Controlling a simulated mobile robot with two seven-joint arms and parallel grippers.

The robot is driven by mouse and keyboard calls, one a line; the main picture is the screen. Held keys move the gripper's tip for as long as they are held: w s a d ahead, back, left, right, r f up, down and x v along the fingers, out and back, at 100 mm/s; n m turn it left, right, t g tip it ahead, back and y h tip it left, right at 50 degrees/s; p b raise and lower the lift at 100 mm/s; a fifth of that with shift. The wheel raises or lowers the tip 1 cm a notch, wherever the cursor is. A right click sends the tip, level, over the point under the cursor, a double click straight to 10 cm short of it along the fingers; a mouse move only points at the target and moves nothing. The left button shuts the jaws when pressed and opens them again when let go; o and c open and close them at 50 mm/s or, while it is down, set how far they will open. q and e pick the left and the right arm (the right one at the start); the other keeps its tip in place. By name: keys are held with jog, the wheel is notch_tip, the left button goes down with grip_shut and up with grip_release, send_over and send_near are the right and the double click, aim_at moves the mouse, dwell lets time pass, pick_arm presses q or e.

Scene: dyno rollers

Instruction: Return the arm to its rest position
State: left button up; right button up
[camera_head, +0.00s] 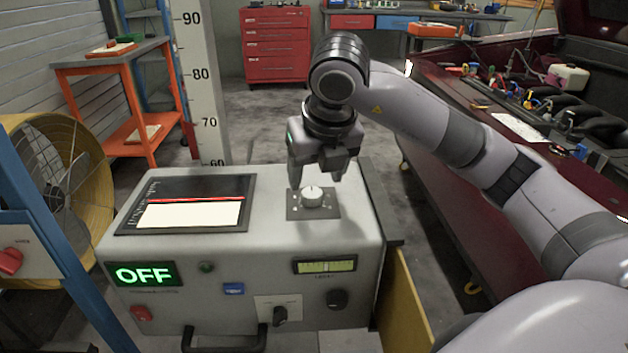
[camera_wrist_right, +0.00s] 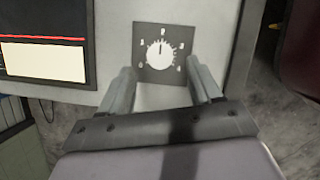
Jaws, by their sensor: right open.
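My right gripper (camera_head: 318,172) is above the grey control console (camera_head: 270,258), pointing down at a white dial knob (camera_head: 311,195) on a dark square plate. Its two fingers are spread apart with nothing between them. In the right wrist view the knob (camera_wrist_right: 160,54) lies ahead of and between the open fingertips (camera_wrist_right: 164,80), with its pointer mark near the top of the scale. The fingers appear apart from the knob. My right arm (camera_head: 420,115) reaches in from the right. My left gripper is not in view.
The console has a lit OFF display (camera_head: 143,274), a flat screen panel (camera_head: 188,204) and small front knobs. A red car with an open engine bay (camera_head: 540,100) is at the right. A yellow fan (camera_head: 60,170) stands left. A red tool cabinet (camera_head: 276,45) stands behind, across bare floor.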

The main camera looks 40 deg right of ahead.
jog(key=v, duration=0.2)
jog(key=shift+s+r, duration=0.15)
jog(key=shift+r, duration=0.1)
dwell(0.3)
